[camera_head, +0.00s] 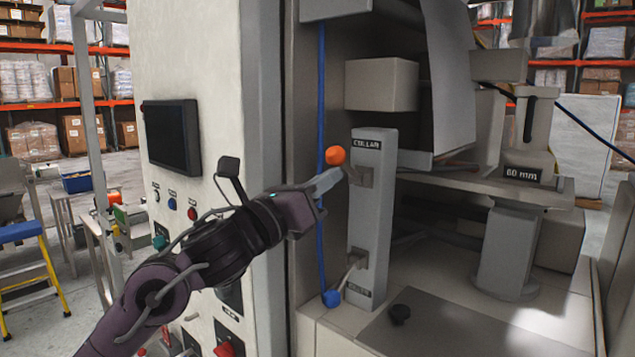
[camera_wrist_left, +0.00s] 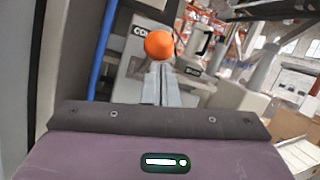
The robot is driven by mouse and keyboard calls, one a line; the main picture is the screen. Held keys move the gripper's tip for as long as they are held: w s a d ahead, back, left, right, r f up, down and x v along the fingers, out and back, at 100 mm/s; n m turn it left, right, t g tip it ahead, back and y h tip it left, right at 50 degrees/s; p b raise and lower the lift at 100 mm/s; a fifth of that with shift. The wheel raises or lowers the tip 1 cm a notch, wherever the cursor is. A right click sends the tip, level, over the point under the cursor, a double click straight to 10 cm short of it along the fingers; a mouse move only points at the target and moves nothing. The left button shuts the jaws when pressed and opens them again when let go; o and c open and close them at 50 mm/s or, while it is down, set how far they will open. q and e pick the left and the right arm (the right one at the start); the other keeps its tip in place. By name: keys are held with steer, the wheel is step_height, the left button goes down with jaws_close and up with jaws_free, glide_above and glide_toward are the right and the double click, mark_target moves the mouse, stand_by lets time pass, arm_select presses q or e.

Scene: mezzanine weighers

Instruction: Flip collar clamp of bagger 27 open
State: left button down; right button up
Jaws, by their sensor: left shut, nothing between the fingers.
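The collar clamp is on a grey upright plate (camera_head: 371,225) labelled "COLLAR" at its top. Its lever ends in an orange ball knob (camera_head: 335,155), which also shows in the left wrist view (camera_wrist_left: 159,44). A second lever with a blue ball knob (camera_head: 331,298) is low on the same plate. My left gripper (camera_head: 335,177) is shut with nothing held. Its fingertips are right at the orange knob, just below it in the head view; I cannot tell whether they touch. In the left wrist view the fingers (camera_wrist_left: 160,85) point at the knob. My right gripper is not in view.
A white cabinet with a dark screen (camera_head: 172,137) and several buttons stands left of the plate. A blue hose (camera_head: 321,110) runs down beside the plate.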

mark_target(333, 153)
arm_select(q)
steer(key=r, duration=0.3)
steer(key=shift+s+a+t, duration=0.25)
steer(key=shift+a+t, duration=0.15)
steer(key=s+a+f+b, duration=0.4)
steer(key=s+f+b, duration=0.1)
steer(key=shift+f+g+b, duration=0.2)
steer(key=shift+g+b, duration=0.1)
steer(key=shift+g, duration=0.1)
steer(key=shift+a, duration=0.1)
steer(key=shift+a, duration=0.1)
